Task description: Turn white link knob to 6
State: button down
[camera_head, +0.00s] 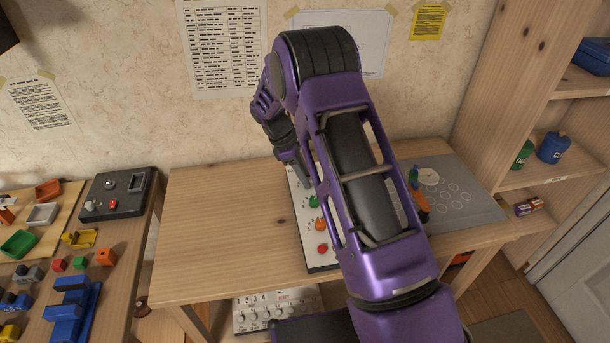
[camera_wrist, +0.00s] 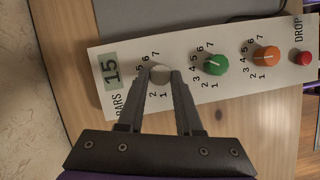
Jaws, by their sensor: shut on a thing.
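The white knob (camera_wrist: 160,75) sits on a pale control panel (camera_wrist: 125,52) with printed numbers around it, at the panel's left part in the wrist view. My gripper (camera_wrist: 161,82) is shut on the white knob, one finger on each side. The fingers hide part of the dial, and I cannot read where the pointer stands. In the head view the panel (camera_head: 323,262) lies on the wooden table, partly behind my purple arm, and the white knob is hidden there.
On the panel, a green knob (camera_wrist: 216,64), an orange knob (camera_wrist: 266,56) and a red button (camera_wrist: 302,58) stand in a row beside the white knob. A small display (camera_wrist: 111,70) reads 15. The table's left part (camera_head: 225,220) is clear.

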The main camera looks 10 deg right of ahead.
jog(key=c, duration=0.6)
grip_release()
jog(key=shift+r, duration=0.1)
jog(key=p+v, duration=0.1)
jog(key=v, duration=1.6)
jog(key=shift+r+p, duration=0.1)
jog(key=shift+p, duration=0.2)
